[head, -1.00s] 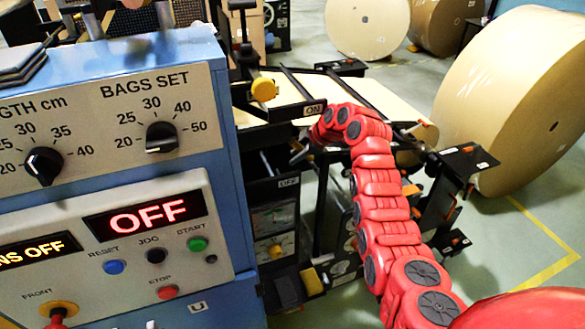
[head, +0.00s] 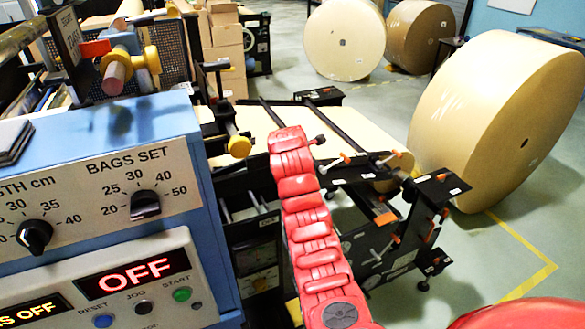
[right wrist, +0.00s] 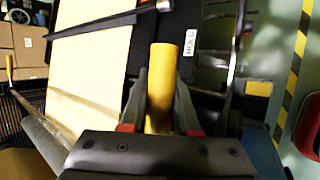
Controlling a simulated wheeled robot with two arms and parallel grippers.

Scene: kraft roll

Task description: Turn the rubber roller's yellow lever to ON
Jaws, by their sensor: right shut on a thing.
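In the right wrist view, the yellow lever (right wrist: 163,58) is a smooth yellow cylinder standing between the dark fingers of my right gripper (right wrist: 160,88). The fingers are shut on it, and its top end sticks out past them. In the head view, my red right arm (head: 308,225) reaches up to the black machine frame and hides the lever, the gripper and the ON and OFF labels. My left gripper is not in view.
The blue control cabinet (head: 112,130) stands close on the left, its red display (head: 134,272) reading OFF. A yellow knob (head: 239,146) is left of my arm. A large kraft roll (head: 490,125) stands at right. Green floor (head: 500,255) is open there.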

